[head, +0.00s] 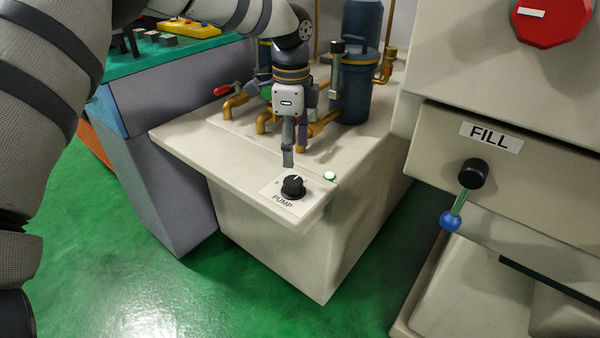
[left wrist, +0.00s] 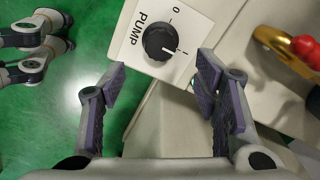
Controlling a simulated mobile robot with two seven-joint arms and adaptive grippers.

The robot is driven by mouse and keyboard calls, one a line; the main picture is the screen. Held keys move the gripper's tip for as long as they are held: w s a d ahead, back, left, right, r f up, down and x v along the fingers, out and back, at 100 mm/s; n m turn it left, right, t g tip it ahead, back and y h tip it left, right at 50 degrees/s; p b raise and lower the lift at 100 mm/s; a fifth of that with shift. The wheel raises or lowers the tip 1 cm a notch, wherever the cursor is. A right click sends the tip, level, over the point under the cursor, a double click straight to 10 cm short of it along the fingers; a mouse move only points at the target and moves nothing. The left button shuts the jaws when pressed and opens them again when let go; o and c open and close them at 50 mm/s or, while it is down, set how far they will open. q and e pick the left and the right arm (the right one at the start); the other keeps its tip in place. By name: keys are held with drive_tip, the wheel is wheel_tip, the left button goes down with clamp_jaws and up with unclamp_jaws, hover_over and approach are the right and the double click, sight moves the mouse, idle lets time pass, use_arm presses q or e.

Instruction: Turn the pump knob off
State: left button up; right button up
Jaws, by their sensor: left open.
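The pump knob (head: 293,186) is a round black dial on a white plate marked PUMP (head: 277,199), at the front corner of a cream cabinet top. In the left wrist view the knob (left wrist: 160,41) shows its white pointer line turned toward the I mark, away from the 0 mark. My left gripper (head: 288,158) points down just above and behind the knob in the head view. In the left wrist view its purple-padded fingers (left wrist: 160,85) are spread and empty, with the knob beyond the tips, apart from them. My right gripper is not in view.
A small green lamp (head: 330,176) sits right of the knob. Brass pipes (head: 263,121), a red-handled valve (head: 223,90) and a dark blue canister (head: 357,95) stand behind. At right are a FILL lever (head: 461,200) and a red octagonal knob (head: 551,20). Space in front of the cabinet corner is clear.

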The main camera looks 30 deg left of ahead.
sight(293, 180)
use_arm(q)
wheel_tip(293, 180, down, 9)
drive_tip(key=shift+r, duration=0.15)
drive_tip(key=c, duration=1.1)
